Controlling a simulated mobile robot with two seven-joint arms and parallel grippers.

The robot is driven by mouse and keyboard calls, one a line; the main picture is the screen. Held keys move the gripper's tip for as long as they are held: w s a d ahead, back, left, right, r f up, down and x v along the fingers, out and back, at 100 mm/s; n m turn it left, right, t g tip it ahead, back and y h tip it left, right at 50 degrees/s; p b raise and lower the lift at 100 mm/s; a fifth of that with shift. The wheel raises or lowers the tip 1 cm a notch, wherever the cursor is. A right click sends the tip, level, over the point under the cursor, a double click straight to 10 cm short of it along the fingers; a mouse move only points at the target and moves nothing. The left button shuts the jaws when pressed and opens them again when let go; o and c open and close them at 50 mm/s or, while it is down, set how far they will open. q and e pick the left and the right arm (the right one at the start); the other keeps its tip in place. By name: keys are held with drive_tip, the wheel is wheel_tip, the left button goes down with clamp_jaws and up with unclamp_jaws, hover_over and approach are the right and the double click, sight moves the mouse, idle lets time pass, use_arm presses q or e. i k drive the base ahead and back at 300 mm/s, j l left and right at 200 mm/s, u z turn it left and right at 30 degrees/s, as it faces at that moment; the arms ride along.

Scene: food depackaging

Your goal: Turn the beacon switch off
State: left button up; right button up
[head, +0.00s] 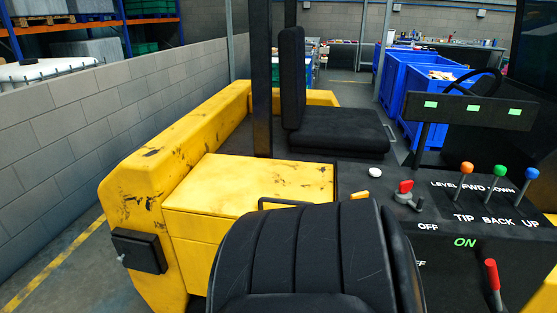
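No control in view is legibly labelled as the beacon switch. On the black control panel (375,180) at the right, a red knob (405,187) stands on a small base with a grey lever beside it. "OFF" is printed below it and a green "ON" lower down. A larger red-handled lever (492,276) stands at the lower right, near a cut-off label ending in "FF". A white round button (375,171) and a small orange part (360,194) are left of the red knob. Neither of my grippers is in view.
Orange (467,168), green (499,171) and blue (532,173) ball-topped levers stand at the right. A black seat back (305,260) fills the front middle. A yellow vehicle body (250,185), another seat (330,130), and a steering wheel (472,82) lie beyond. A block wall (120,110) runs left.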

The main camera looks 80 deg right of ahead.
sight(363, 194)
drive_tip(key=k+j+z, duration=0.1)
drive_tip(key=z, duration=0.25)
drive_tip(key=k+z, duration=0.35)
drive_tip(key=i+j, duration=0.05)
drive_tip(key=i, duration=0.05)
